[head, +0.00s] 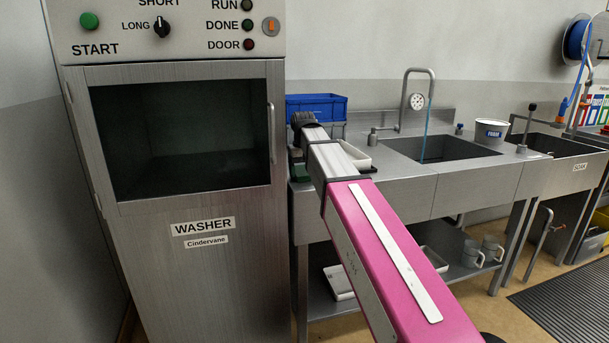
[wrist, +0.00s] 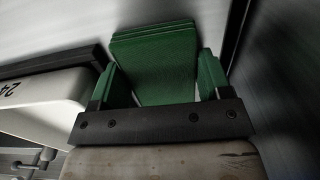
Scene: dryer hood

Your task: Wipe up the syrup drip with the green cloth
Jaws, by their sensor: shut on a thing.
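My gripper (wrist: 157,64) shows in the wrist view, with a green finger on each side. It is shut on the green cloth (wrist: 153,45), a flat folded stack with layered edges at its far end. The cloth sticks out ahead of the fingers over a grey metal surface. In the head view my arm reaches to the left end of the sink counter beside the washer, and a bit of green (head: 300,172) shows at its end; I cannot tell there whether it is cloth or finger. I see no syrup drip in either view.
A washer (head: 180,265) stands close on the left of my arm. On the counter (head: 400,185) are a blue crate (head: 317,106) and a white tray (head: 354,155). A white tray marked 24 (wrist: 45,98) is close to the gripper's left. The sink (head: 440,149) lies to the right.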

